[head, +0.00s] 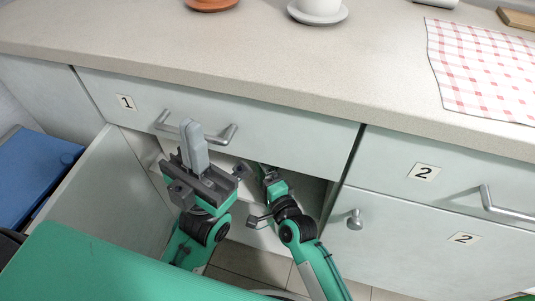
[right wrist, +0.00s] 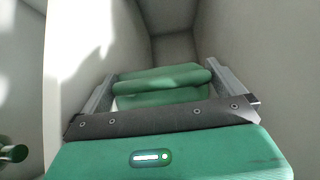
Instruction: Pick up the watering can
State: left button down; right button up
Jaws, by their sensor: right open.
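A green object with rounded, bar-like parts, apparently the watering can (right wrist: 165,95), is inside the pale cabinet in the right wrist view. My right gripper (right wrist: 165,88) is open, with one finger on each side of it; I cannot tell whether they touch it. In the head view my right gripper (head: 266,172) reaches into the open cabinet under drawer 1, its tips partly hidden. The can cannot be made out there. My left gripper (head: 194,142) has its grey fingers together, empty, in front of the drawer 1 handle.
The open cabinet door (head: 105,195) stands left of my arms. Drawer 1 (head: 270,110) is shut above the opening. A cabinet door with a knob (head: 354,220) is shut at the right. The counter (head: 230,55) holds a white cup (head: 318,8) and checked cloth (head: 485,65).

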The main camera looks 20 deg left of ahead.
jog(key=c, duration=1)
jog(key=shift+r, duration=0.15)
jog(key=shift+c, duration=1.3)
